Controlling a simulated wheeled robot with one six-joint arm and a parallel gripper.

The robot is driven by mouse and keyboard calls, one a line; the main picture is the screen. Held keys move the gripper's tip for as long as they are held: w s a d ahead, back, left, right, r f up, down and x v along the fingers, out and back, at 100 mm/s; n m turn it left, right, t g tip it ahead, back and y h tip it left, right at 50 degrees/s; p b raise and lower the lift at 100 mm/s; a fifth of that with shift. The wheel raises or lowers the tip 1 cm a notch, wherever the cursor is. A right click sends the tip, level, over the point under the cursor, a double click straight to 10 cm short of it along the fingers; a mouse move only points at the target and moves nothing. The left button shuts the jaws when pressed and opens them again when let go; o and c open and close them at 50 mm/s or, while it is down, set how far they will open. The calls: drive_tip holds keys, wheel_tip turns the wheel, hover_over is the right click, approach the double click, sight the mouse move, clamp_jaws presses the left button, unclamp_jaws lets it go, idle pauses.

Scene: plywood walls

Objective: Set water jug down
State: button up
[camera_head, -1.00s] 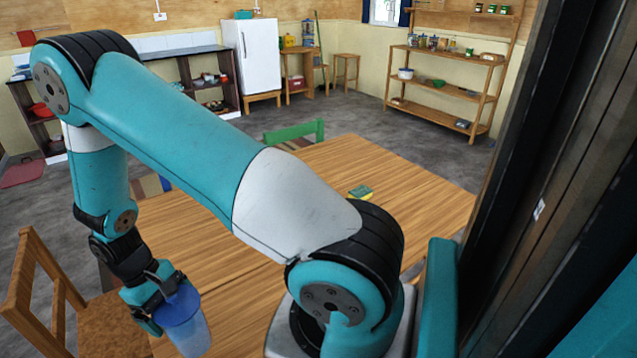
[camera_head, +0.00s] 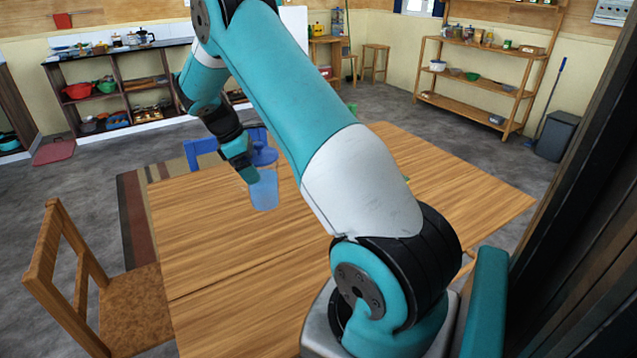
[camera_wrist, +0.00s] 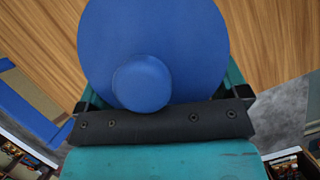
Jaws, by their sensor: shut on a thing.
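The water jug (camera_head: 263,190) has a translucent blue body and a blue lid. My gripper (camera_head: 256,166) is shut on it, near the far left part of the wooden table (camera_head: 230,240). The jug looks slightly tilted in the head view. I cannot tell whether its base touches the table or hangs above it. In the wrist view the round blue lid (camera_wrist: 165,35) with its knob fills the top middle, between the jaws, with table wood behind it. My gripper hides part of the jug's side in the head view.
A blue chair (camera_head: 200,150) stands at the table's far edge, close behind the jug. A wooden chair (camera_head: 90,290) is at the near left. The table front is clear. Shelves (camera_head: 480,80) stand at the back right, and a counter (camera_head: 110,85) at the back left.

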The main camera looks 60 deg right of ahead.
drive_tip(key=s+d+r+n+b, duration=0.1)
drive_tip(key=s+d+r, duration=0.15)
drive_tip(key=d, duration=0.25)
drive_tip(key=s+d+r+n+t+h+b, duration=0.1)
drive_tip(key=d+r+n, duration=0.1)
drive_tip(key=d+r, duration=0.15)
drive_tip(key=s+d+r+n+b, duration=0.1)
drive_tip(key=s+d+r, duration=0.15)
drive_tip(key=d, duration=0.25)
wheel_tip(320, 180, down, 19)
drive_tip(key=b, duration=0.1)
drive_tip(key=shift+w+d+f, duration=0.15)
drive_tip(key=shift+w, duration=0.1)
drive_tip(key=shift+f, duration=0.1)
drive_tip(key=o, duration=1.4)
drive_tip(key=shift+c, duration=0.2)
